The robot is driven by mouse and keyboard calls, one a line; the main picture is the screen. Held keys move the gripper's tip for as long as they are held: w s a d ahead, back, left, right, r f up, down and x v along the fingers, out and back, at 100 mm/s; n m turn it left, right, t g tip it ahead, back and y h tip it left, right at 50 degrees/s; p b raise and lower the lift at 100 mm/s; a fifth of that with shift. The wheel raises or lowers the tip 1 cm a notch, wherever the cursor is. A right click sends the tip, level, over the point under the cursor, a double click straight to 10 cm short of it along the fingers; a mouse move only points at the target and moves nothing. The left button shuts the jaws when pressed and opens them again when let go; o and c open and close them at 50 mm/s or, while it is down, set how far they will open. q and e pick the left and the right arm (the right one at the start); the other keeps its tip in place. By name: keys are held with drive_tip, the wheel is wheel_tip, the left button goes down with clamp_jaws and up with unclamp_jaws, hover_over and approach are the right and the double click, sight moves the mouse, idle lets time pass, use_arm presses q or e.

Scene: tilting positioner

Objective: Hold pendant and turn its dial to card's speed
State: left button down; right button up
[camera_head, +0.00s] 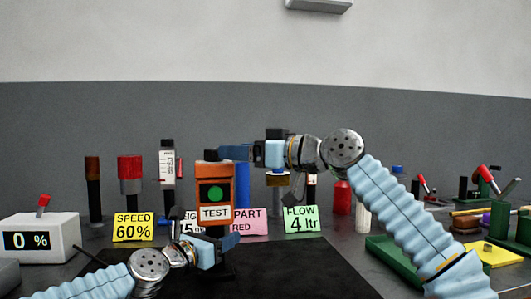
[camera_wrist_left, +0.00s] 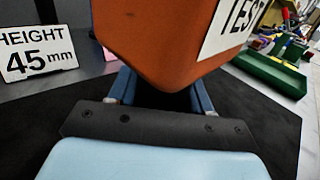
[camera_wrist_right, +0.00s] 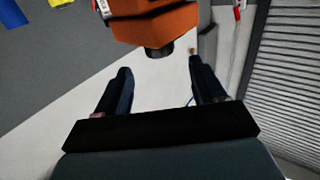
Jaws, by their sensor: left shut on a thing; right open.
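The orange pendant (camera_head: 214,180) stands upright in the head view, with a green round spot on a black face and a TEST label. My left gripper (camera_head: 214,238) is shut on its lower part; the pendant also fills the top of the left wrist view (camera_wrist_left: 160,50). The black dial (camera_head: 211,155) is on the pendant's top; it shows in the right wrist view (camera_wrist_right: 160,50). My right gripper (camera_wrist_right: 163,78) is open, its fingertips just short of the dial and apart from it. The yellow speed card (camera_head: 133,227) reads SPEED 60%.
A white box (camera_head: 40,240) at left displays 0 % and has a red lever. Other cards stand behind the pendant: a white height card (camera_wrist_left: 38,50) reading 45 mm, a pink one (camera_head: 250,222) and a green one (camera_head: 301,220). A black mat (camera_head: 290,270) lies in front. Green trays are at right.

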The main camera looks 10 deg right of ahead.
drive_tip(key=v, duration=0.6)
use_arm(q)
drive_tip(key=c, duration=0.8)
unclamp_jaws()
drive_tip(key=o, duration=0.4)
drive_tip(key=shift+f, duration=0.1)
